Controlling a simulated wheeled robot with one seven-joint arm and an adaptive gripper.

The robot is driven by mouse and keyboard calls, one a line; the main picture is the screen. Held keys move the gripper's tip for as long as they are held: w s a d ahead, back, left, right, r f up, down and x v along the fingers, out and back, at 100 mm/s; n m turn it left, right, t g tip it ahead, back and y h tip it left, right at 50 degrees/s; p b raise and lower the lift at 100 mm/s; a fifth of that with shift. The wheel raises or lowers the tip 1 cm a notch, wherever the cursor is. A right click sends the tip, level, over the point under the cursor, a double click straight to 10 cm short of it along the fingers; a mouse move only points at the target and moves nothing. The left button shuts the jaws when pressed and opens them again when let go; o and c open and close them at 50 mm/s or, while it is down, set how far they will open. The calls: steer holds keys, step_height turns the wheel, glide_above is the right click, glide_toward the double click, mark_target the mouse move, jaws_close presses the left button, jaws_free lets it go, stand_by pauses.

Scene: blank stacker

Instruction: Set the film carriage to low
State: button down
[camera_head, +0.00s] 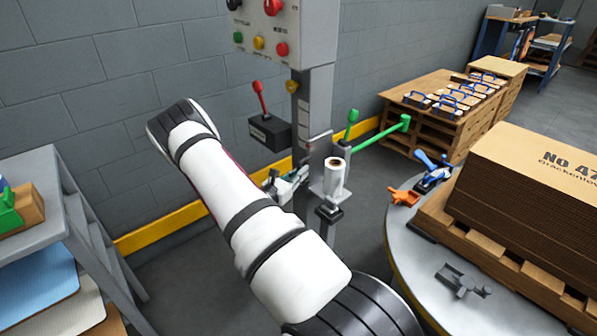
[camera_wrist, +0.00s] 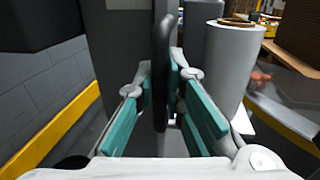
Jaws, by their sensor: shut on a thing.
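The film carriage (camera_head: 318,178) is a pale bracket low on the grey mast (camera_head: 318,92), with an upright white film roll (camera_head: 334,180) on its right side. The roll also shows in the wrist view (camera_wrist: 228,65). My gripper (camera_head: 285,184) is at the carriage's left side, left of the roll. In the wrist view my gripper (camera_wrist: 165,120) has its teal pads on either side of a thin black upright handle (camera_wrist: 162,75) and is shut on it. The handle's join to the carriage is hidden.
A black box with a red lever (camera_head: 258,97) is left of the mast. A green lever (camera_head: 351,124) and green bar (camera_head: 380,135) are at right. A round turntable (camera_head: 398,225) carries stacked cardboard (camera_head: 530,200).

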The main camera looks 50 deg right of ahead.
steer(key=shift+a+f, duration=0.15)
steer(key=shift+f, duration=0.25)
steer(key=c, duration=1.7)
jaws_free()
steer(key=shift+o, duration=0.2)
steer(key=shift+r, duration=0.1)
steer(key=a, duration=1.2)
steer(key=shift+w, duration=0.2)
steer(key=shift+r, duration=0.1)
